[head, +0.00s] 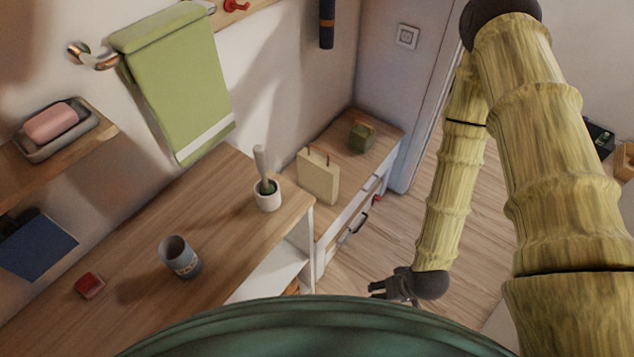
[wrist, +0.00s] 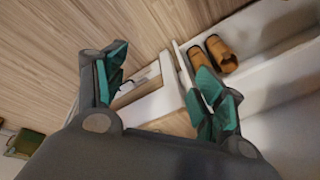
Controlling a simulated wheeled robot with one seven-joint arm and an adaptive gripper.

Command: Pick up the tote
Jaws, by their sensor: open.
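The tote (head: 318,177) is a small cream, boxy bag with two upright handles. It stands upright on the lower wooden cabinet top, near that cabinet's left end, in the head view. My gripper (head: 385,289) is to the right of the tote and nearer the camera, beside the cabinet front and apart from the tote. In the wrist view my gripper (wrist: 162,88) is open, with its teal-padded fingers spread and nothing held between them. I cannot make out the tote in the wrist view.
A dark green box (head: 362,136) sits behind the tote. A mortar with pestle (head: 267,194), a mug (head: 180,257) and a red block (head: 89,285) stand on the higher counter. Drawer handles (head: 359,222) stick out. Brown slippers (wrist: 221,54) lie in a white compartment.

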